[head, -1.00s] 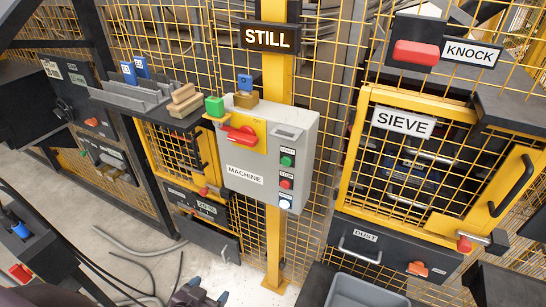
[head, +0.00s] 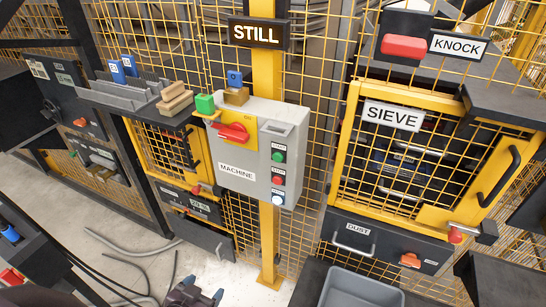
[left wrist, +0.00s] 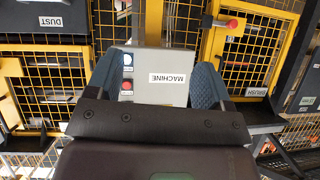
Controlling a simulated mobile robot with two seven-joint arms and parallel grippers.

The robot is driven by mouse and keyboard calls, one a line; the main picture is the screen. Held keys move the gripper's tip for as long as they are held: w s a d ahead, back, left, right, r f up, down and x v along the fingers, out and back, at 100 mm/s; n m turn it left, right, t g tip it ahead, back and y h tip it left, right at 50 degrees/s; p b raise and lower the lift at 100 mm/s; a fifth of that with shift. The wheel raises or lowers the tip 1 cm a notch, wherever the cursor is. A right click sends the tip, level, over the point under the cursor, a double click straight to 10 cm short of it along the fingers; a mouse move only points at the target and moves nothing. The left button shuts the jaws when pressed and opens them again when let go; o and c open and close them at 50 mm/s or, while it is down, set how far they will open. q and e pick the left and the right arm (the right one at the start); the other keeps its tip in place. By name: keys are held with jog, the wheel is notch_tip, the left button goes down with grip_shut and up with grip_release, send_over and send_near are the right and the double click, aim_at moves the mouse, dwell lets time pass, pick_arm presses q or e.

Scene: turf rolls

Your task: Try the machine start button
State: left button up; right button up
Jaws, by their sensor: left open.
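The grey machine box (head: 258,188), labelled MACHINE, is mounted on a yellow post. Its right side carries a green button (head: 278,157), the top one, with a red button (head: 277,180) and a white button (head: 278,198) below. A red switch handle (head: 233,132) sits on a yellow plate. My left gripper (head: 205,294) shows at the bottom edge, below and apart from the box. In the left wrist view its fingers (left wrist: 155,78) are apart and empty, with the upside-down box beyond; the green button is not visible there. My right gripper is not in view.
A STILL sign (head: 257,33) hangs above the box. A green block (head: 205,104) and brass padlock (head: 236,96) with a blue tag are at its top. The SIEVE cage door (head: 400,160) is right; a grey bin (head: 360,290) is below. Hoses lie on the floor.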

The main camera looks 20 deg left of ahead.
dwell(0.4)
pick_arm(q)
grip_shut()
dwell(0.4)
dwell(1.2)
